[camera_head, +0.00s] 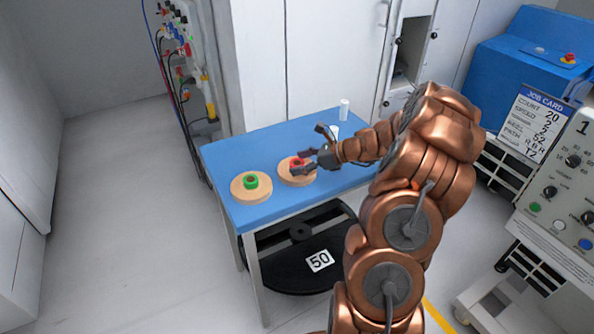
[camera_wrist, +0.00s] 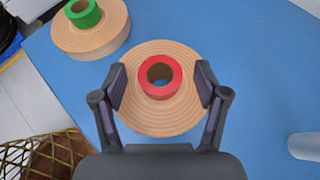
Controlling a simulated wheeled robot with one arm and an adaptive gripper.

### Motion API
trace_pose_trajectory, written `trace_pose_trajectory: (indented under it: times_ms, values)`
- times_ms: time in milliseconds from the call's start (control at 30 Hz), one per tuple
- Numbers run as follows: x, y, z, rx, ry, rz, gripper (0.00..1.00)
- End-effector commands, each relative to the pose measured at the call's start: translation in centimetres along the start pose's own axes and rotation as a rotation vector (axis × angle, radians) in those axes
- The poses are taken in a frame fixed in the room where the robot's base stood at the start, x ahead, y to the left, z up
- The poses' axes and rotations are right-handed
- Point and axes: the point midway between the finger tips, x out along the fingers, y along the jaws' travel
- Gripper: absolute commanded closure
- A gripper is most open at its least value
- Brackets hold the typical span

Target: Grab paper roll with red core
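The paper roll with the red core (camera_head: 285,175) lies flat on the blue table, and it also shows centred in the wrist view (camera_wrist: 160,118). Its red core (camera_wrist: 160,78) stands up from the middle with an open hole. My gripper (camera_head: 306,163) is over this roll. In the wrist view my gripper (camera_wrist: 160,84) is open, with one finger on each side of the red core and a gap to it on both sides. The fingers overlap the roll's tan top; their exact height is hard to tell.
A second roll (camera_head: 240,194) with a green core (camera_head: 251,181) lies to the left on the blue table (camera_head: 290,207). White cylinders (camera_head: 344,109) stand at the table's back. A black disc marked 50 (camera_head: 285,270) is below the table. A job card (camera_head: 533,122) is at right.

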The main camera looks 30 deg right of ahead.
Motion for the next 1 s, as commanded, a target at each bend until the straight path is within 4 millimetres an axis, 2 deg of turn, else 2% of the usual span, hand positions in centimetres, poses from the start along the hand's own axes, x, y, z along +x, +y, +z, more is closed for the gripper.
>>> trace_pose_trajectory:
  times_ms: [67,600,1000]
  values:
    - [-0.01,0.00,-0.01,0.000,0.000,0.000,0.37]
    - [-0.03,-0.01,0.01,0.000,0.000,0.000,0.93]
    - [-0.38,-0.06,0.64,-0.002,0.000,-0.002,0.95]
